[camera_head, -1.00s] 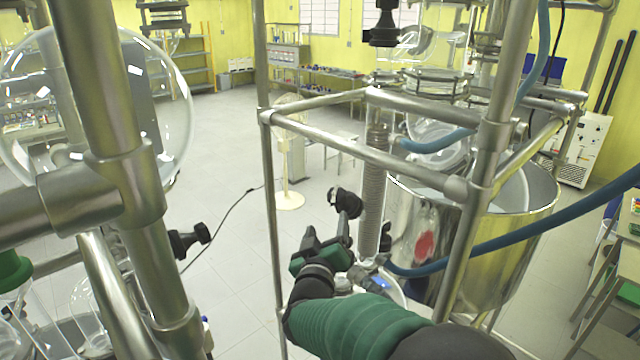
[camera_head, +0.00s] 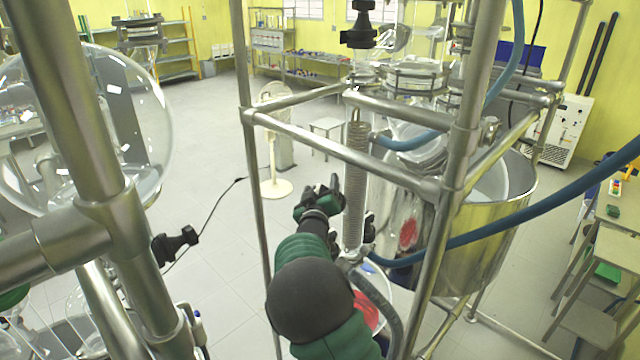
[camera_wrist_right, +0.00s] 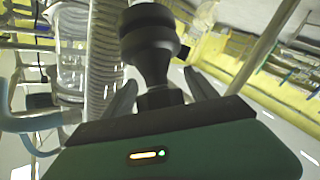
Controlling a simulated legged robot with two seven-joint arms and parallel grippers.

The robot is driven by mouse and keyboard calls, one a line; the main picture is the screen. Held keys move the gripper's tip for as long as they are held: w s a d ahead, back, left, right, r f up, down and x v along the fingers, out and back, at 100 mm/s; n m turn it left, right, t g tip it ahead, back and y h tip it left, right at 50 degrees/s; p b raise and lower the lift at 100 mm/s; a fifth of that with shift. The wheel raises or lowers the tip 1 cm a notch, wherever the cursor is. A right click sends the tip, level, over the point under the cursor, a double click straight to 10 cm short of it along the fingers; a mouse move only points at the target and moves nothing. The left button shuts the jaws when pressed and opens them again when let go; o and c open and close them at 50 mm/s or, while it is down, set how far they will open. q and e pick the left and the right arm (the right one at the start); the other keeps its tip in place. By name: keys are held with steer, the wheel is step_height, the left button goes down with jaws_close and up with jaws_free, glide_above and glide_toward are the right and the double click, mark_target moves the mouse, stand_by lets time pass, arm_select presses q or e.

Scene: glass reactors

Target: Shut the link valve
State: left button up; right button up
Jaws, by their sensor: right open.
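In the right wrist view a black valve knob (camera_wrist_right: 150,42) on a dark stem stands between the two fingers of my right gripper (camera_wrist_right: 162,95). The fingers are open, one on each side of the stem; I cannot tell whether they touch it. In the head view my right gripper (camera_head: 320,197) is just left of the coiled glass column (camera_head: 356,185), inside the metal frame. There the knob is largely hidden by the gripper or hard to make out. I cannot tell how far the valve is turned. My left gripper is not in view.
Steel frame bars (camera_head: 340,150) cross above and right of my right arm. A steel vessel (camera_head: 480,235) and a blue hose (camera_head: 500,232) lie to the right. Another black knob (camera_head: 175,243) sticks out from the left rig, beside a large glass globe (camera_head: 120,130). Open floor lies between.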

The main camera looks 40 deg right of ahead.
steer(key=shift+s+d, duration=0.1)
steer(key=shift+s, duration=0.2)
steer(key=shift+w+a, duration=0.3)
steer(key=shift+a, duration=0.05)
steer(key=c, duration=0.7)
steer(key=shift+c, duration=1.1)
steer(key=shift+s, duration=0.1)
steer(key=c, duration=0.4)
steer(key=shift+d, duration=0.1)
steer(key=shift+c, duration=0.2)
steer(key=shift+m+h, duration=0.3)
steer(key=shift+c, duration=0.2)
